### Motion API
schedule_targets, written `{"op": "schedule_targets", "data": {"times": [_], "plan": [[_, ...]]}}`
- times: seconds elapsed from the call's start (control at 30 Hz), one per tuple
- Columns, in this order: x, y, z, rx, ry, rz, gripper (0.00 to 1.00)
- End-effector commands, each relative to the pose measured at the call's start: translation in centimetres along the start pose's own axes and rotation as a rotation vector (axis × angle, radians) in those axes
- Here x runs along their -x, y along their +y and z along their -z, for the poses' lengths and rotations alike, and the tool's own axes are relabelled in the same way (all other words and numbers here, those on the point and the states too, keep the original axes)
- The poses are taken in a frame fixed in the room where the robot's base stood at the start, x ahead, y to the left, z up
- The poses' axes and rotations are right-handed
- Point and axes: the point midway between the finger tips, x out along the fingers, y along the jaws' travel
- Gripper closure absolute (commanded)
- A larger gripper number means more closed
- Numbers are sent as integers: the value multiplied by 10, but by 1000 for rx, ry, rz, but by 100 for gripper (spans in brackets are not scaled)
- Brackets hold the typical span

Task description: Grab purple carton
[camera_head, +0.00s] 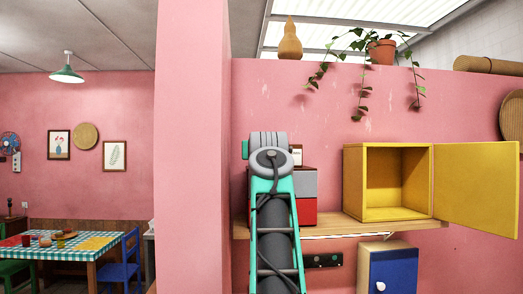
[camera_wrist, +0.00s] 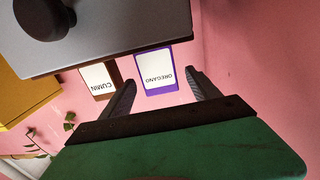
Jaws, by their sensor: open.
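The purple carton (camera_wrist: 156,87), with a white label reading OREGANO, appears upside down in the wrist view. In the head view my own arm hides the gripper, and the purple carton does not show.
A brown CUMIN carton (camera_wrist: 99,80) stands beside the purple one, close to one finger. The grey box (camera_wrist: 110,38) has a black knob. A yellow cabinet (camera_head: 388,214) with its door open stands right on the wooden shelf (camera_head: 345,226). A blue-fronted cabinet (camera_head: 393,270) is below.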

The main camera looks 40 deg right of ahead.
Motion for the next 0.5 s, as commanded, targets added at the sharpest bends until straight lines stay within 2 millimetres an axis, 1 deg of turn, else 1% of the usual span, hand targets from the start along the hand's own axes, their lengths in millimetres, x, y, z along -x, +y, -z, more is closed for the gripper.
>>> {"op": "schedule_targets", "data": {"times": [0.03,0.1,0.3,0.5], "plan": [[-7,0,5,0,0,1,29],[-10,0,3,0,1,1,29],[-11,-1,1,0,1,1,30],[-11,-1,0,1,1,1,46]]}}
